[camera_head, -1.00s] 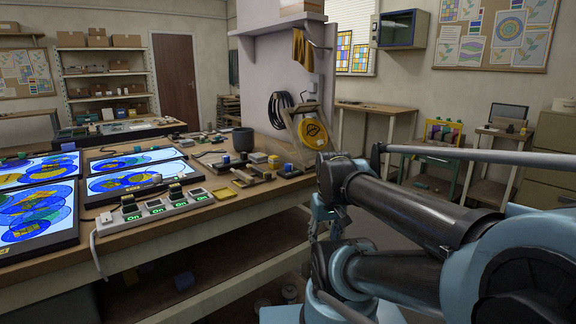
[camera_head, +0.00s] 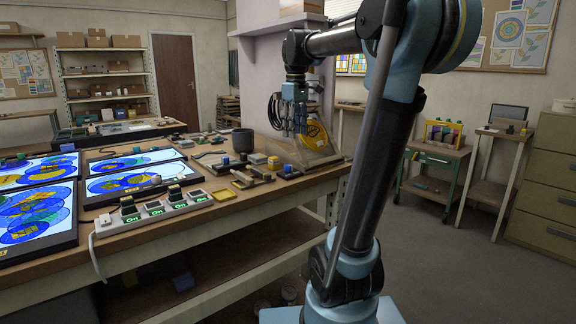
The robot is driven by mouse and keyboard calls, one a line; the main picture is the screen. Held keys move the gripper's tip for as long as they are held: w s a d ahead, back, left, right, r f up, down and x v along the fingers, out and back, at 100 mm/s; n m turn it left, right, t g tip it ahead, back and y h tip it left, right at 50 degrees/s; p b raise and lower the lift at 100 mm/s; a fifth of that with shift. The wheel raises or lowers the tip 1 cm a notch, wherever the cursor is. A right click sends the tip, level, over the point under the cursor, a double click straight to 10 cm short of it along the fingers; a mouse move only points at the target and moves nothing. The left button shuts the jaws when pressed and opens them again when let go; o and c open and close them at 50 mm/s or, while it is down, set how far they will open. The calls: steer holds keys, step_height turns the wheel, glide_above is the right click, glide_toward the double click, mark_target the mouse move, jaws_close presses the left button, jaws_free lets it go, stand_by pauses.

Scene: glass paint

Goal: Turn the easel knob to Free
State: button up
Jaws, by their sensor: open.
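The easel (camera_head: 322,155) stands at the right end of the bench and holds a yellow disc (camera_head: 317,136) with a dark design. My gripper (camera_head: 290,130) is open and points down. In this view it overlaps the easel's upper left part and the disc's left side. I cannot tell how far apart in depth they are. No object shows between the fingers. I cannot make out the easel's knob or its markings; it is hidden or too small.
Small blocks and tools (camera_head: 262,165) lie on the bench left of the easel. A dark pot (camera_head: 243,140) stands behind them. A power strip (camera_head: 152,210) with green "On" labels and lit panels (camera_head: 40,215) fill the left. The floor at right (camera_head: 450,250) is clear.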

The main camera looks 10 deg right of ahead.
step_height(320, 180, up, 3)
steer(key=n, duration=0.2)
glide_above(288, 165)
step_height(288, 165, down, 17)
steer(key=shift+s+f, duration=0.1)
stand_by(0.4)
jaws_close()
